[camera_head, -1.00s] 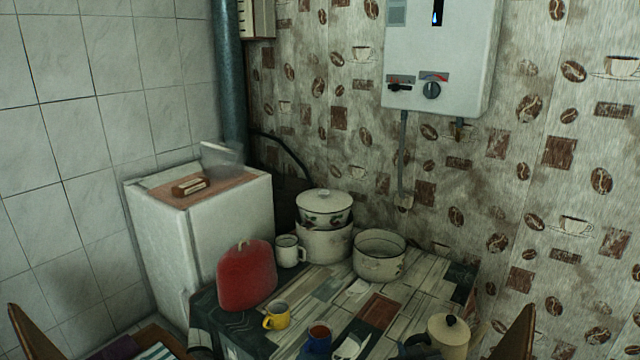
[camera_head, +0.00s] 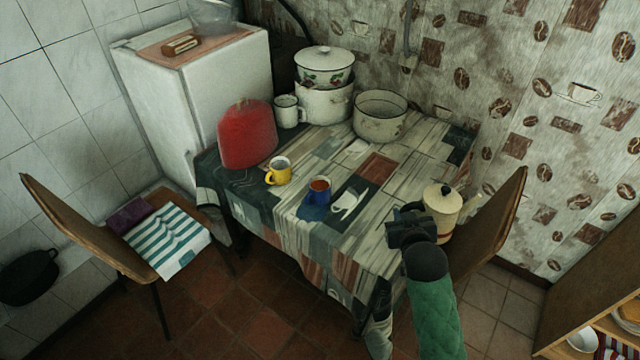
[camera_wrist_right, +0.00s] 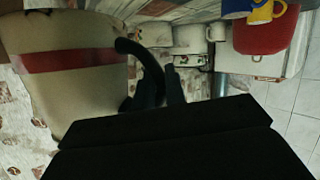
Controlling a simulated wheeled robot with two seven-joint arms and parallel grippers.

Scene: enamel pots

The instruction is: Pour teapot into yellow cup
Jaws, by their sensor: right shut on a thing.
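The cream teapot (camera_head: 443,200) with a dark-knobbed lid is at the table's right edge and looks upright. I cannot tell whether it touches the table. My right gripper (camera_head: 412,218) is beside its left side. In the right wrist view, the gripper (camera_wrist_right: 158,88) is shut on the teapot's black curved handle (camera_wrist_right: 145,58), with the red-banded body (camera_wrist_right: 70,70) at left. The yellow cup (camera_head: 279,172) stands upright on the table, well left of the teapot. My left gripper is not in view.
A blue cup (camera_head: 319,191) with reddish-brown contents stands between the yellow cup and teapot. A red cosy (camera_head: 247,134), white mug (camera_head: 288,111) and enamel pots (camera_head: 380,116) stand behind. Chairs (camera_head: 492,225) flank the table (camera_head: 372,205). The table's centre is clear.

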